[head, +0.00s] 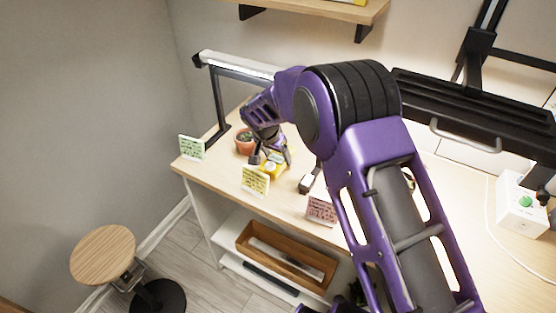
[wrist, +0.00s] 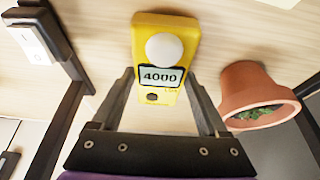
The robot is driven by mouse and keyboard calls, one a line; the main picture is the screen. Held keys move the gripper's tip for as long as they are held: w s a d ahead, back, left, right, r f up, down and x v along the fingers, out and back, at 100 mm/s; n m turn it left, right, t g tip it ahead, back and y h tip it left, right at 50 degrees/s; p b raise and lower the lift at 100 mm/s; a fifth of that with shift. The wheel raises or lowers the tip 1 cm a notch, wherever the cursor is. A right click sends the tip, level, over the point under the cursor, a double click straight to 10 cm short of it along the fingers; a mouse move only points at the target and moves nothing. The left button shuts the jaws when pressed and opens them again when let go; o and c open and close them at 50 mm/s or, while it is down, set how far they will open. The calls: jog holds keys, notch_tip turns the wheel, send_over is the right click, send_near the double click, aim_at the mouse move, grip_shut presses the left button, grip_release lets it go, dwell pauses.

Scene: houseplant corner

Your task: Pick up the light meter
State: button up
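The light meter is yellow with a white dome and a display reading 4000. It lies on the wooden table and fills the upper middle of the wrist view (wrist: 165,50). In the head view the light meter (head: 272,171) is partly hidden by my gripper (head: 270,157), which is just above it. In the wrist view my gripper (wrist: 161,80) is open, with one finger on each side of the meter's lower end. I cannot tell whether either finger touches it.
A terracotta pot (wrist: 252,92) with a small plant stands close to the right finger in the wrist view. A white-and-black device (head: 307,183) lies nearby. Green (head: 192,148), yellow (head: 255,180) and pink (head: 321,210) cards stand along the front edge. A lamp bar (head: 237,65) spans behind.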

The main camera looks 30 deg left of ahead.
jog(key=shift+r, duration=0.1)
jog(key=c, duration=1.1)
